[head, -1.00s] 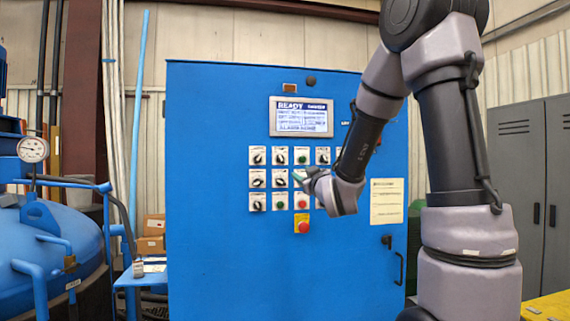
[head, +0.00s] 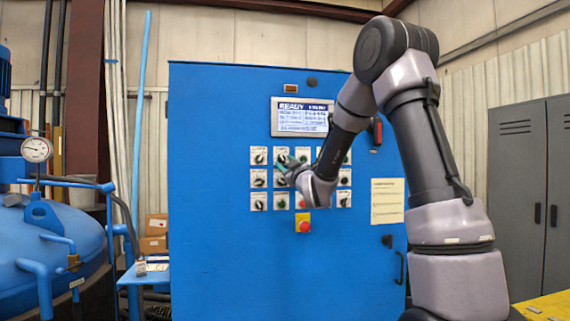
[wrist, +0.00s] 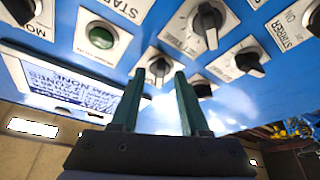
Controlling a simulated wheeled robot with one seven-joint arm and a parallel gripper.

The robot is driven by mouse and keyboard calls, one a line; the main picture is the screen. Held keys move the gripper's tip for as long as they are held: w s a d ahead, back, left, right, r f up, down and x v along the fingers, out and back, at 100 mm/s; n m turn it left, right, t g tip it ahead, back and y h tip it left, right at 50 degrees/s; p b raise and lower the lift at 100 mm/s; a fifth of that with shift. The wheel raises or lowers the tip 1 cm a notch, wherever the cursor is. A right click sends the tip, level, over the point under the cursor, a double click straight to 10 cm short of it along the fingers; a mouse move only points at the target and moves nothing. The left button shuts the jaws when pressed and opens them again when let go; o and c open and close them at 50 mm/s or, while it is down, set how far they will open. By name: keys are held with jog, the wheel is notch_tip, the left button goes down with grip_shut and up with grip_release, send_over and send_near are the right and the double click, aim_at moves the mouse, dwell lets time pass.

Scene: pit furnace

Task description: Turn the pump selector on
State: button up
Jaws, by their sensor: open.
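The blue control cabinet (head: 225,240) carries rows of black selector knobs and round buttons on white label plates. I cannot read which plate is the pump selector. In the head view my gripper (head: 283,163) is at the upper rows of knobs, left of the middle, and covers some of them. In the wrist view my gripper (wrist: 160,75) is open and empty, its two dark green fingers pointing at the panel. A small black knob (wrist: 158,68) shows between the fingertips; I cannot tell if they touch it. A larger black knob (wrist: 208,20) is beyond it.
A lit screen (head: 301,117) reading READY is above the knobs. A green button (wrist: 101,36) sits beside the knobs. A red emergency button (head: 303,225) is below. A blue tank with a gauge (head: 36,149) stands left; grey lockers (head: 520,180) stand right.

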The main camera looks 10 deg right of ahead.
jog(key=shift+w+r, duration=0.1)
jog(key=shift+w, duration=0.2)
grip_shut()
jog(key=shift+a+m, duration=0.1)
jog(key=shift+m, duration=0.3)
jog(key=m+h, duration=0.1)
jog(key=m, duration=0.1)
jog(key=m+h, duration=0.2)
jog(key=m, duration=0.1)
jog(key=m+t+h, duration=0.1)
jog(key=m, duration=0.1)
jog(key=shift+a+m+h, duration=0.3)
jog(key=shift+m, duration=0.1)
jog(key=m+h, duration=0.2)
jog(key=m, duration=0.2)
jog(key=m+h, duration=0.2)
jog(key=m, duration=0.2)
jog(key=shift+a+m+g, duration=0.2)
jog(key=shift+m+g, duration=0.1)
jog(key=shift+g, duration=0.1)
jog(key=shift+m+h, duration=0.3)
